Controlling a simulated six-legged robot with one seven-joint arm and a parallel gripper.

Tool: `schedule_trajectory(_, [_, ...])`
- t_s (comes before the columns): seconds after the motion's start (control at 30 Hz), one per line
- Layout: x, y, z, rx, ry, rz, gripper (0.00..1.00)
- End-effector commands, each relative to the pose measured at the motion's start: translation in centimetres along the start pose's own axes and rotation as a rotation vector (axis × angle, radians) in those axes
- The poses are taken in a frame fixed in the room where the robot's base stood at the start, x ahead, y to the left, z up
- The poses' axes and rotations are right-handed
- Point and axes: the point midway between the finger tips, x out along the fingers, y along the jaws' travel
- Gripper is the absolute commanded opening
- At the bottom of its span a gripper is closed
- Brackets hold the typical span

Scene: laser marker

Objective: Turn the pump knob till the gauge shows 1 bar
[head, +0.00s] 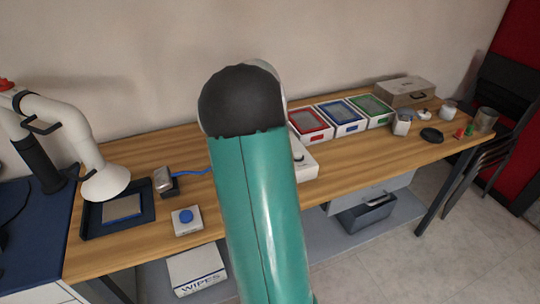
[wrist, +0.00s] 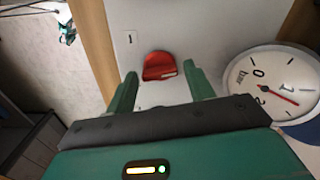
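The red pump knob (wrist: 160,66) sits on a pale panel (wrist: 205,25) in the wrist view, with a white mark on it. My gripper (wrist: 160,80) is open, its two green fingers on either side of the knob's near end with gaps to both. The round white gauge (wrist: 270,85) is at the right of the wrist view. Its red needle slants to the lower right, close to the numeral 1; the exact reading is unclear. In the head view my arm hides the gripper and knob; part of a white box (head: 307,170) shows beside it.
The wooden table (head: 130,215) holds a blue-button box (head: 187,220), a dark tray (head: 88,222), and red (head: 308,124), blue (head: 341,117) and green (head: 370,110) framed trays. A white extraction arm (head: 75,135) stands left. Jars and a black disc (head: 431,135) are right.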

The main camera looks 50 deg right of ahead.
Motion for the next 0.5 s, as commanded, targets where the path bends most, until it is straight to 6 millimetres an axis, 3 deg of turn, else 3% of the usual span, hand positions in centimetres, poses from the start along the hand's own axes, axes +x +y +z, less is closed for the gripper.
schedule_trajectory(0.33, [-0.1,0.0,0.0,0.000,0.000,0.000,0.62])
schedule_trajectory(0.5, [-1.7,0.0,0.0,0.000,0.000,-0.002,0.62])
